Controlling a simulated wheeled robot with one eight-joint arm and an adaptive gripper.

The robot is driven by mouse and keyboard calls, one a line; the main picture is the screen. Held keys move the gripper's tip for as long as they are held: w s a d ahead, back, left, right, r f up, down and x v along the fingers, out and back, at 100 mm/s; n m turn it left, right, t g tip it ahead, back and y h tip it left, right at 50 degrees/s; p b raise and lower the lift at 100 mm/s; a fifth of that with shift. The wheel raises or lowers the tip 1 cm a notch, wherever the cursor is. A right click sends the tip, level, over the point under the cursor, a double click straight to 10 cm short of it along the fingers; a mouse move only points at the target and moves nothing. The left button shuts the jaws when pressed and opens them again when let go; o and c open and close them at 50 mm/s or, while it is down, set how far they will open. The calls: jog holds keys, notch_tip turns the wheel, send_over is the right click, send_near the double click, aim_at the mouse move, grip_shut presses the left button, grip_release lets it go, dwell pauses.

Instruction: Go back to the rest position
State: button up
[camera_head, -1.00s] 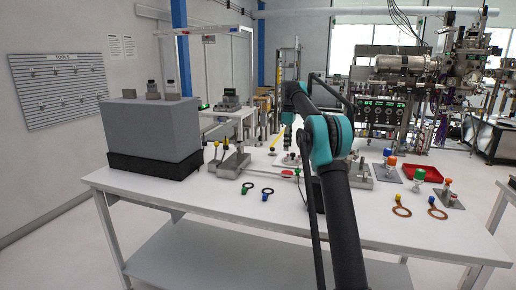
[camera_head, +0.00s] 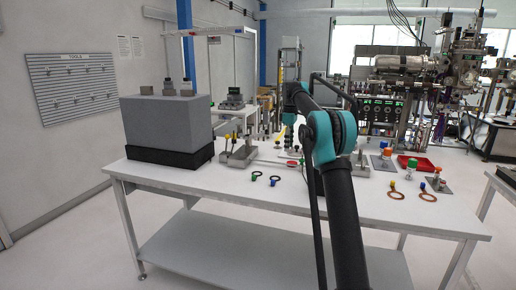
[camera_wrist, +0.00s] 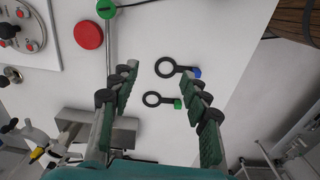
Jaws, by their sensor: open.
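My gripper (camera_wrist: 166,92) shows in the wrist view with its two green-padded fingers spread apart and nothing between them. It hangs above the white table (camera_head: 240,200). Two black rings, one with a blue tab (camera_wrist: 196,72) and one with a green tab (camera_wrist: 178,103), lie on the table beyond the fingertips, apart from them. In the head view the arm reaches forward over the table, and the fingers are hidden behind it.
A grey block on a black base (camera_head: 165,125) stands at the table's left. Two copper-coloured rings (camera_head: 396,195) lie on the right, near a red tray (camera_head: 415,163). A red round part (camera_wrist: 88,35) and a metal block (camera_wrist: 95,128) are near the gripper. The table's front left is clear.

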jog(key=s+d+f+m+t, duration=0.1)
jog(key=s+f+m, duration=0.3)
jog(key=s, duration=1.3)
jog(key=s+d+f+m+t, duration=0.1)
jog(key=s+f+m, duration=0.4)
jog(key=s+f, duration=0.6)
jog(key=s+d+f+m+t, duration=0.2)
jog(key=s+f, duration=0.6)
jog(key=s, duration=1.6)
jog(key=m, duration=0.2)
jog(key=shift+d+f+m, duration=0.2)
jog(key=shift+d+m, duration=0.2)
